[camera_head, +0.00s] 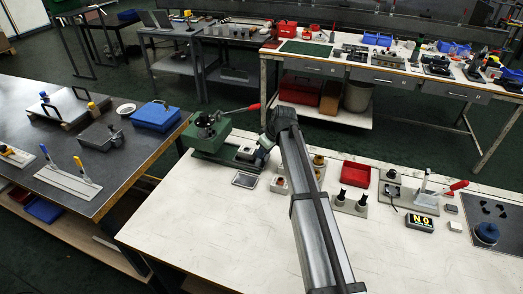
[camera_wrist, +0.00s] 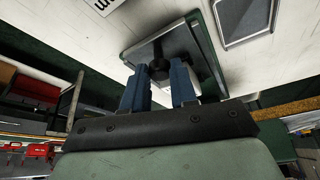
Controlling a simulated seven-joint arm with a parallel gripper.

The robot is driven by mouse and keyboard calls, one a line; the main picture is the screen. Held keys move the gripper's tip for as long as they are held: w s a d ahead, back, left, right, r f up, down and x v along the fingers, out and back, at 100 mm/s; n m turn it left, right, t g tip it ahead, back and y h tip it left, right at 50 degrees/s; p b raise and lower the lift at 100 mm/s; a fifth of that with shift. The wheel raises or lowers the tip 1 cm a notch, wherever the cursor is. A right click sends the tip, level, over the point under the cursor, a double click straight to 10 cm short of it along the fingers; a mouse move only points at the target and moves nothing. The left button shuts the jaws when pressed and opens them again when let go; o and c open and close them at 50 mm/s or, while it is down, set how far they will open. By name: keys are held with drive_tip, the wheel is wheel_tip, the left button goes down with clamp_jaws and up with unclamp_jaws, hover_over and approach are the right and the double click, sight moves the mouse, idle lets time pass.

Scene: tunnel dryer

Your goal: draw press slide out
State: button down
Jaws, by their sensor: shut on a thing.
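The green press (camera_head: 207,132) stands at the left end of the white bench, its lever with a red grip reaching out to the right. Its slide, a dark flat plate with a pale block on it (camera_head: 246,152), extends from the press's right side. In the wrist view the slide (camera_wrist: 188,42) shows as a grey plate with a green rim. My gripper (camera_wrist: 160,78) has its two blue fingers on either side of a dark round knob (camera_wrist: 158,70) at the slide's edge, shut on it. In the head view my arm hides most of the gripper.
A grey framed plate (camera_head: 245,180) lies on the bench just in front of the slide. A red tray (camera_head: 355,174), black-topped posts (camera_head: 341,196) and a toggle clamp with a red handle (camera_head: 455,186) stand to the right. The front bench top is clear.

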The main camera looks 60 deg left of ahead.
drive_tip(key=c, duration=1.2)
unclamp_jaws()
drive_tip(key=shift+w+d, duration=0.25)
drive_tip(key=shift+w, duration=0.05)
drive_tip(key=o, duration=0.3)
drive_tip(key=shift+s+a, duration=0.1)
drive_tip(key=shift+s, duration=0.05)
drive_tip(key=v, duration=1.4)
